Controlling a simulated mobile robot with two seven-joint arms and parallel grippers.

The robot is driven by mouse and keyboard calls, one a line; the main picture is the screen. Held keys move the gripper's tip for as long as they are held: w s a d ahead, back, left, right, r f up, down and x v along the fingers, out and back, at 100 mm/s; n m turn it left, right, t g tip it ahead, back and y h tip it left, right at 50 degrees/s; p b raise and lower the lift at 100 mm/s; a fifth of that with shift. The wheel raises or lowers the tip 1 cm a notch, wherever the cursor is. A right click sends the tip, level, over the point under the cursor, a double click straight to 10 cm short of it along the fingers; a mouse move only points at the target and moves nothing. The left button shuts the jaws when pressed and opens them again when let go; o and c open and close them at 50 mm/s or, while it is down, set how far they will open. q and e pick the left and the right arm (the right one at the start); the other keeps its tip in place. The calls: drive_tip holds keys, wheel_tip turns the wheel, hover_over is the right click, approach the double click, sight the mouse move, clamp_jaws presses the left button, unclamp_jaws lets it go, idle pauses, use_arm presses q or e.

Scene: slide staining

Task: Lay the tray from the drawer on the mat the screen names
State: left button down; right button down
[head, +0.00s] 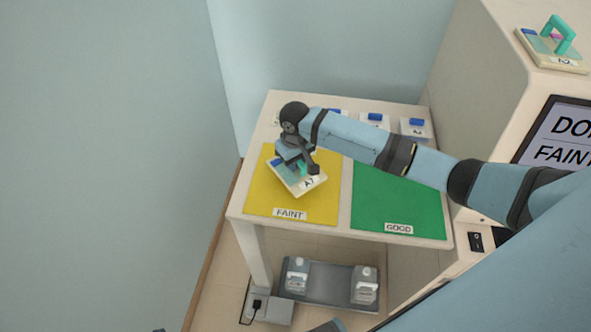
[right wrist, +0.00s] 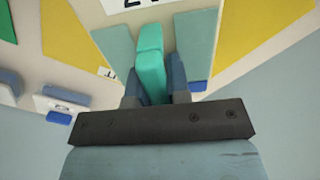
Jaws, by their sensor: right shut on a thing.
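My right gripper (head: 300,163) is shut on the teal handle (right wrist: 150,62) of a cream tray (head: 305,187) with teal panes and a label. The tray is over the yellow mat (head: 262,200) labelled FAINT, turned at an angle to the mat's edges. I cannot tell whether it touches the mat. The green mat (head: 400,205) labelled GOOD lies to the right and is bare where it shows. The screen (head: 558,140) is cut off at the right edge and reads "DO..." above "FAINT". My left gripper is not in view.
A second tray (head: 553,62) with a teal handle sits on top of the cabinet (head: 480,70) at right. Several small blue-topped white items (head: 416,128) line the table's back. Walls close off the left and back.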

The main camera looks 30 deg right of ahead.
drive_tip(key=shift+f, duration=1.9)
drive_tip(key=c, duration=1.1)
unclamp_jaws()
drive_tip(key=shift+f, duration=0.1)
